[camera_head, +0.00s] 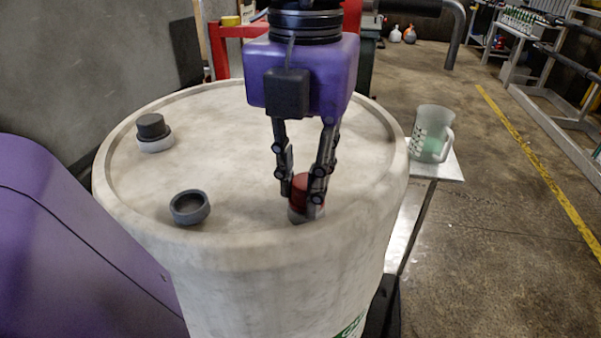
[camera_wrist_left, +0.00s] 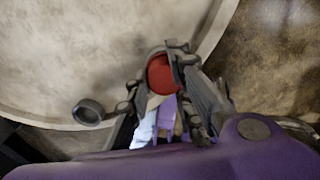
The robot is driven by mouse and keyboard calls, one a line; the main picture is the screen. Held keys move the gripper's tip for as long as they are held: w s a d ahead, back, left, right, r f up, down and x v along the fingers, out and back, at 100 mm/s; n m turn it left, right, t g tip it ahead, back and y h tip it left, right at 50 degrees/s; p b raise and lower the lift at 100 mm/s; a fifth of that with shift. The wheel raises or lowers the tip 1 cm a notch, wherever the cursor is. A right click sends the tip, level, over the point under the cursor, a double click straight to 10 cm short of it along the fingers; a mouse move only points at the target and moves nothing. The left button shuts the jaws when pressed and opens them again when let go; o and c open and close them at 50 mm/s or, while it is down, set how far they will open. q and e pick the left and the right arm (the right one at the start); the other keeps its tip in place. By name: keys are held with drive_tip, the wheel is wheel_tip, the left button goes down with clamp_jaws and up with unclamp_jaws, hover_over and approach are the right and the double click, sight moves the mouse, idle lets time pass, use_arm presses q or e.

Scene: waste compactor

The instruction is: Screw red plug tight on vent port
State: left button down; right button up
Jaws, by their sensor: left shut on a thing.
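The red plug (camera_head: 299,187) sits on the vent port (camera_head: 296,215), a pale collar near the front right rim of the drum top. My left gripper (camera_head: 303,194) comes down from above with its fingers on both sides of the plug, shut on it. In the left wrist view the red plug (camera_wrist_left: 162,74) shows between the finger pads of the left gripper (camera_wrist_left: 158,82). The port's thread is mostly hidden by the plug and fingers. I cannot tell how far the plug is screwed in. My right gripper is not in view.
The drum (camera_head: 240,130) has a raised rim. A dark grey cap (camera_head: 151,127) stands on a pale collar at the back left. A loose grey ring-shaped cap (camera_head: 189,207) lies at the front left. A measuring jug (camera_head: 431,134) stands on a small side table (camera_head: 447,168) to the right.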

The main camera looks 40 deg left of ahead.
use_arm(q)
drive_tip(key=m, duration=0.5)
drive_tip(key=shift+w+r, duration=0.15)
drive_tip(key=shift+w, duration=0.25)
drive_tip(key=m, duration=0.5)
drive_tip(key=shift+w, duration=0.1)
drive_tip(key=c, duration=1.8)
unclamp_jaws()
drive_tip(key=shift+c, duration=0.2)
drive_tip(key=o, duration=0.3)
drive_tip(key=shift+w+d, duration=0.1)
drive_tip(key=shift+o, duration=0.3)
drive_tip(key=shift+w, duration=0.1)
drive_tip(key=shift+c, duration=0.2)
